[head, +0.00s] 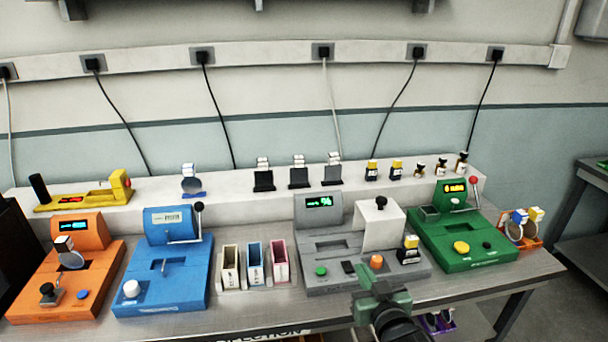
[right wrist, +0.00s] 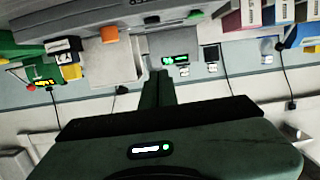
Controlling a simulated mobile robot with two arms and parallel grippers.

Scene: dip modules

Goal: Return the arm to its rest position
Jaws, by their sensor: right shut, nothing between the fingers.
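My right gripper (head: 364,278) is at the front edge of the bench, in front of the grey machine (head: 322,246), with its dark green body and black wrist below. In the right wrist view its fingers (right wrist: 158,82) are together with nothing between them. That view is upside down, with the machines along its top. The gripper appears apart from the machine's buttons. My left gripper is not in the head view.
The bench (head: 190,318) also carries an orange machine (head: 85,265), a blue machine (head: 165,270), a green machine (head: 462,240) and small coloured bins (head: 254,268). A white ledge (head: 225,180) holds small items.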

